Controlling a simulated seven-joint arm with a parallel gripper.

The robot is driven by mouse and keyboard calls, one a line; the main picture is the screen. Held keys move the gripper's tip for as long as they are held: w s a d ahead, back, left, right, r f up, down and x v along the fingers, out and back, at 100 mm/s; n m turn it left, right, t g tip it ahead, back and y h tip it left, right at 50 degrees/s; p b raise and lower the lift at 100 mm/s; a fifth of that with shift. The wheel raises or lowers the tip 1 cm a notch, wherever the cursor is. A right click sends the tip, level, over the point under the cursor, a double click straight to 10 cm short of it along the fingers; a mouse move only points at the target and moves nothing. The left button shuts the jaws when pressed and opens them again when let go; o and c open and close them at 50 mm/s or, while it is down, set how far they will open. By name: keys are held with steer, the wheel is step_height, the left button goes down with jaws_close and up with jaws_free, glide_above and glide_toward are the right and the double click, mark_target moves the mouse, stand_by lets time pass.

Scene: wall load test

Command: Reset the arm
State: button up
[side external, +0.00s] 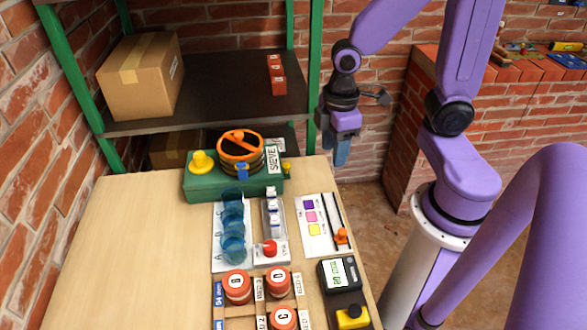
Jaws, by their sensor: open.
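My gripper (341,152) hangs from the purple arm, pointing down, just right of the shelf's front green post and beyond the table's far right corner. Its blue fingers are small in the side external view, and I see nothing between them. It is apart from the table and the shelf. No other object is named by the task.
A wooden table (130,240) holds a green sieve machine (230,187), blue cups (232,230), red-topped jars (237,287) and a scale (340,275). A brick wall stands right.

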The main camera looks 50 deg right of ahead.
steer(key=s+a+r, duration=0.2)
steer(key=s, duration=0.3)
steer(key=s+a+r+n, duration=0.1)
steer(key=s+r, duration=0.2)
steer(key=s, duration=0.2)
steer(key=shift+a+r, duration=0.2)
steer(key=shift+a, duration=0.15)
